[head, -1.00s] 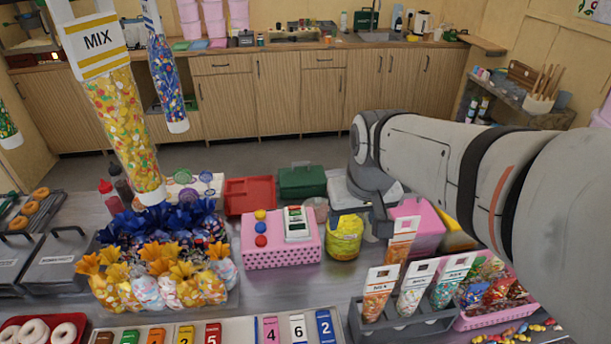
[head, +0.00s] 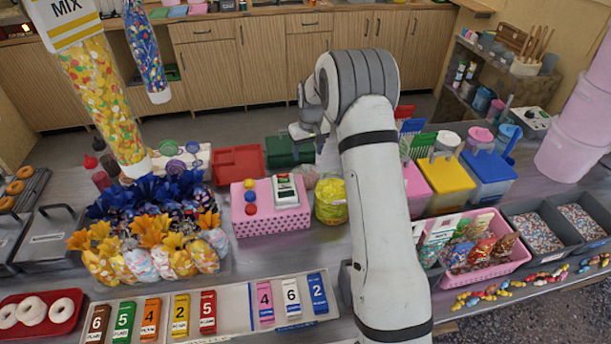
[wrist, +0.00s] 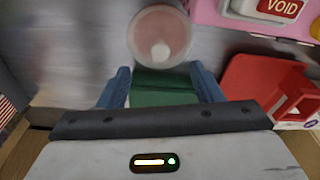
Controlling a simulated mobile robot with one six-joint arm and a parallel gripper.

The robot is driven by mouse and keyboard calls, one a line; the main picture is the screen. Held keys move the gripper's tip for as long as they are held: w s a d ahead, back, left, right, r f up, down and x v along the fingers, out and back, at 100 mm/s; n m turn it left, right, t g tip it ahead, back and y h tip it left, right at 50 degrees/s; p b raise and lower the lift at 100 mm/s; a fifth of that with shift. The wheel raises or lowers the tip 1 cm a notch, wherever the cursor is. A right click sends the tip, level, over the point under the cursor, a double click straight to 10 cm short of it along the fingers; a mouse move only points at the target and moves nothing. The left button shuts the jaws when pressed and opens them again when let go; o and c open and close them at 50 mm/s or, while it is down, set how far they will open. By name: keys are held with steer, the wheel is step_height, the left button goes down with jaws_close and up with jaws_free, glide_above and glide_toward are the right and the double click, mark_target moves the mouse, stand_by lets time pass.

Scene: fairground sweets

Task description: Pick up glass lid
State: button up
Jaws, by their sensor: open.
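The glass lid (wrist: 160,35) is a round, see-through disc with a pale knob in the wrist view. It lies on the grey counter ahead of my fingertips and apart from them. In the head view, a small part of what seems to be the lid (head: 306,177) shows between the pink box and the yellow bag. My gripper (wrist: 161,82) is open and empty, its two blue fingers spread above the green box. In the head view my gripper (head: 306,131) is small and partly hidden by my arm, so its fingers are hard to make out.
The green box (head: 284,151) and red tray (head: 238,162) stand behind the lid. A pink dotted box (head: 270,219) is to its left and a yellow bag (head: 330,203) in front. Pink, yellow and blue tubs (head: 488,175) stand right of my arm.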

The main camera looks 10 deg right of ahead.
mark_target(306, 167)
steer(key=shift+w+a+f+p, duration=0.1)
steer(key=shift+w+f+p, duration=0.3)
steer(key=shift+f, duration=1.05)
steer(key=shift+w+f+p, duration=0.1)
steer(key=shift+f+p, duration=0.55)
steer(key=shift+f, duration=0.75)
steer(key=shift+w+a+f+p, duration=0.1)
steer(key=shift+w+f+p, duration=0.3)
steer(key=shift+f, duration=1.05)
steer(key=shift+s, duration=0.25)
steer(key=c, duration=1.3)
